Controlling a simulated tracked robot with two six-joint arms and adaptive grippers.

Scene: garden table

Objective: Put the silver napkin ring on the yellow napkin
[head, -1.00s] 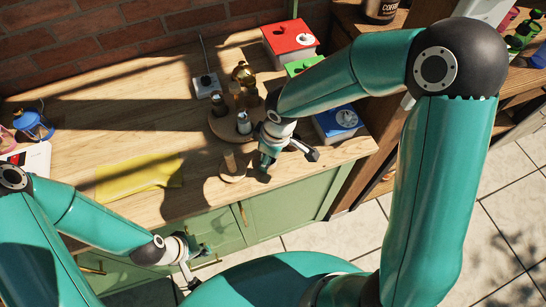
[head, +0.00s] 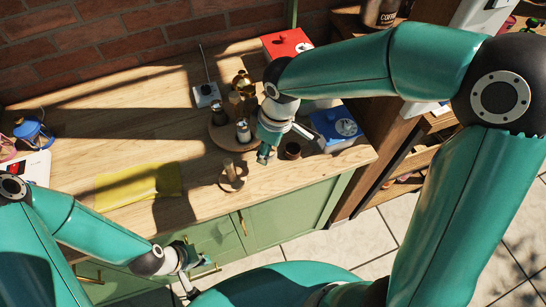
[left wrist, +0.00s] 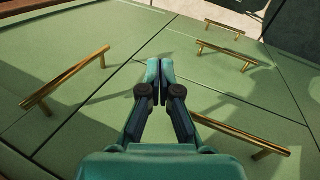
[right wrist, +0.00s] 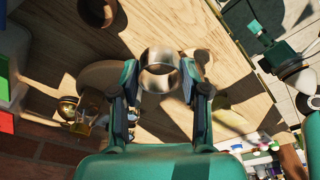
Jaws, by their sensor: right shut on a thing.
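In the right wrist view, my right gripper (right wrist: 158,76) is shut on a shiny grey metal ring, the silver napkin ring (right wrist: 160,57), between its fingertips. In the head view, my right gripper (head: 272,142) is by the round wooden stand, and the held ring is not clear there. The yellow napkin (head: 140,186) lies flat on the table near its front edge, left of my right gripper and partly in shadow. My left gripper (head: 186,262) is low in front of the green cabinet; its fingertips (left wrist: 160,66) are together, holding nothing.
The round wooden stand (head: 217,133) bears several small metal items. A small wooden post (head: 231,174) stands near the front edge. A dark round pot (head: 292,150) and a blue box (head: 340,128) are at the right. Bare wood lies between post and napkin.

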